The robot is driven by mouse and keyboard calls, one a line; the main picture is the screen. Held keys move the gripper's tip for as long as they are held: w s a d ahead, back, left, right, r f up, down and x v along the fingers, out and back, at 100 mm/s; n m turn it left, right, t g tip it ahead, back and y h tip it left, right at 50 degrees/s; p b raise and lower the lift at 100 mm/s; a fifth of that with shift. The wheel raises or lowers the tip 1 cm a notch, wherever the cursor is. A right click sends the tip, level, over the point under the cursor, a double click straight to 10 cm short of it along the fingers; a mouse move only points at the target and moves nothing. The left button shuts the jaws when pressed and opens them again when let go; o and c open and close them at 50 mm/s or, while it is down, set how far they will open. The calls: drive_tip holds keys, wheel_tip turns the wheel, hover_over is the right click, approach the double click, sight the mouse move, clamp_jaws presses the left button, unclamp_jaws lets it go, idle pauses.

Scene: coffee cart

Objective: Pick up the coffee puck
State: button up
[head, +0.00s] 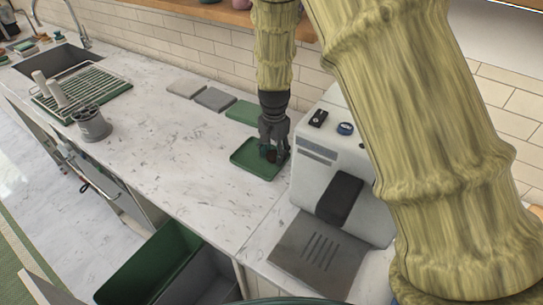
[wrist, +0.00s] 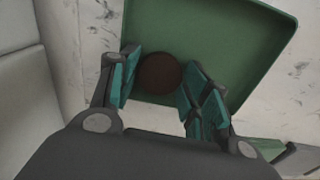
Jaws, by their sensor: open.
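The coffee puck (wrist: 160,74) is a dark brown round disc lying on the green tray (wrist: 215,30). In the head view the puck (head: 271,156) is a small dark patch, partly hidden by my gripper, and the tray (head: 250,166) sits on the counter beside the white machine. My gripper (wrist: 156,88) is open, with its teal-padded fingers on either side of the puck. In the head view my gripper (head: 273,150) points down over the tray. I cannot tell whether a finger touches the puck.
The white coffee machine (head: 335,150) stands close to the right of my gripper. Flat mats (head: 214,98) lie along the wall behind. A grey cup-like container (head: 92,125) and a drying rack (head: 85,92) stand to the left. The counter's middle (head: 165,150) is clear.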

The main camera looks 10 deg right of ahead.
drive_tip(key=c, duration=0.5)
drive_tip(key=shift+r, duration=0.15)
wheel_tip(320, 180, up, 28)
drive_tip(key=b, duration=0.5)
